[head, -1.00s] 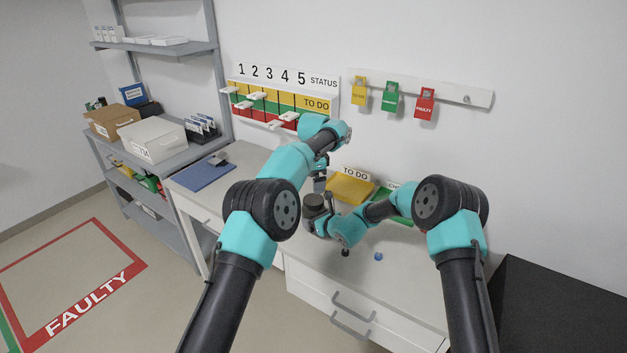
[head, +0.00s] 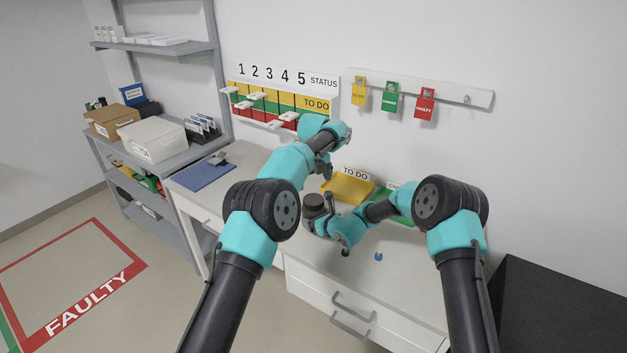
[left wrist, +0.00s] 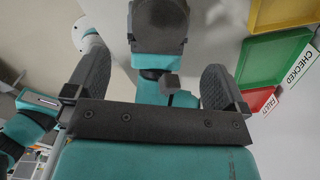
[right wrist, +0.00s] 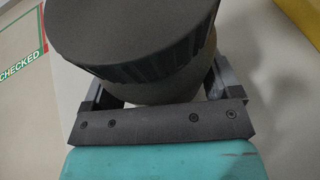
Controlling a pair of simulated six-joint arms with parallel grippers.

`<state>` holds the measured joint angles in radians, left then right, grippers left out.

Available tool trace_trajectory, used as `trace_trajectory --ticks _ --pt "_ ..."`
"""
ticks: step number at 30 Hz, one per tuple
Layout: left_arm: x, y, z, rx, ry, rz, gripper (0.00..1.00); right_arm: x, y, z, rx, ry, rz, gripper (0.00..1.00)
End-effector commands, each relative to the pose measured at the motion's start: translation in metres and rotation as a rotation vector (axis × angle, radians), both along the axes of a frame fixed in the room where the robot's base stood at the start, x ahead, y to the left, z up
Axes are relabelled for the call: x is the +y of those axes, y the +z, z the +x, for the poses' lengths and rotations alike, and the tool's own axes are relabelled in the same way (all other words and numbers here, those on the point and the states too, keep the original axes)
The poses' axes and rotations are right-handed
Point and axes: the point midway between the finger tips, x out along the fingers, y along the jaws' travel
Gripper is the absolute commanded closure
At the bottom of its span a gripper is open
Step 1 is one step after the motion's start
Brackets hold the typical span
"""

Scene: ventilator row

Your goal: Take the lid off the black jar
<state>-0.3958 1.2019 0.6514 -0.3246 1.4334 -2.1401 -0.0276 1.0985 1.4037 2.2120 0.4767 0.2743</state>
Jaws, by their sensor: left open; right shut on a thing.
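The black jar (head: 316,212) stands roughly upright over the bench in the head view. Its wide dark lid (head: 314,199) is on top; in the right wrist view the lid (right wrist: 130,35) shows a ribbed edge above the jar body (right wrist: 160,90). My right gripper (right wrist: 158,82) is shut around the jar body, below the lid. My left gripper (head: 326,172) is open and empty, above and a little behind the jar. In the left wrist view the dark round jar lid (left wrist: 158,22) shows beyond the open fingers, apart from them. Whether the jar touches the bench is hidden.
A yellow tray (head: 349,187) and a green tray (head: 382,198) lie behind the jar, near the wall. A small blue object (head: 378,257) lies on the bench (head: 400,285). The status board (head: 285,103) hangs behind my left arm. The front bench area is mostly clear.

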Motion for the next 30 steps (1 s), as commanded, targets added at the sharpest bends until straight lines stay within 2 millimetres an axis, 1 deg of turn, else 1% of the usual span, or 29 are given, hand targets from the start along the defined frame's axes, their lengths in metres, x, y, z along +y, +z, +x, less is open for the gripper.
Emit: trace_trajectory --ticks 3,6,10,23,26,30 --pt "0.000 -0.001 0.000 0.001 -0.142 0.001 0.00 0.000 0.000 0.000 -0.001 0.000 0.001 0.82" --pt "0.001 -0.002 0.000 0.002 -0.239 0.002 0.00 0.000 0.000 0.000 -0.001 0.000 0.001 0.82" --pt "0.001 -0.002 0.000 0.002 -0.311 0.002 0.00 0.000 0.000 0.000 -0.001 0.000 0.001 0.82" --pt "0.001 -0.003 0.000 0.001 -0.330 0.002 0.00 0.000 0.000 0.000 -0.001 0.000 0.001 0.82" --pt "0.001 -0.007 0.000 0.003 -0.330 0.002 0.00 0.000 0.000 0.000 -0.001 0.000 0.001 0.82" --pt "0.001 -0.019 0.000 0.004 -0.330 0.002 0.00 0.000 0.000 0.000 -0.001 0.000 0.001 0.82"
